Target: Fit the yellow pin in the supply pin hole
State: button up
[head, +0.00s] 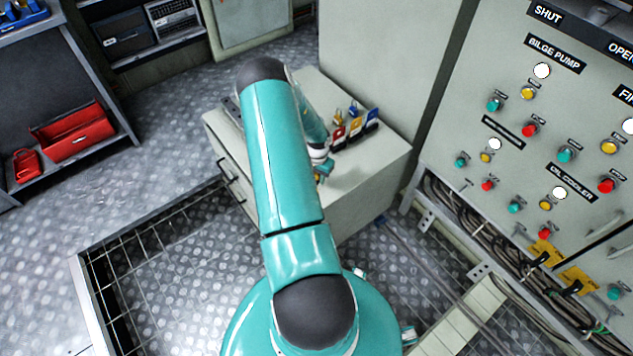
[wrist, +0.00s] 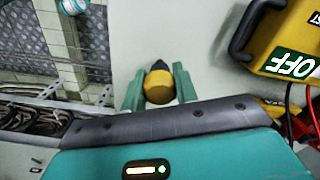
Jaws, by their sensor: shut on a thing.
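In the wrist view, my gripper (wrist: 156,88) has its two green fingers on either side of the yellow pin (wrist: 158,88). The pin has a rounded yellow body and a dark tip, and the fingers are shut on it. In the head view, my gripper (head: 323,169) shows small and partly hidden by my arm, just above the grey cabinet top near its front. The pin cannot be clearly made out there. I cannot identify the supply pin hole in either view.
Red, yellow and blue tagged pieces (head: 355,125) stand on the grey cabinet (head: 375,165), right of my gripper. A yellow block with a green OFF label (wrist: 285,45) is close in the wrist view. A button panel (head: 560,130) stands at right. A red toolbox (head: 72,130) sits far left.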

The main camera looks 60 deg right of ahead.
jog(key=shift+r, duration=0.1)
jog(key=shift+r, duration=1.9)
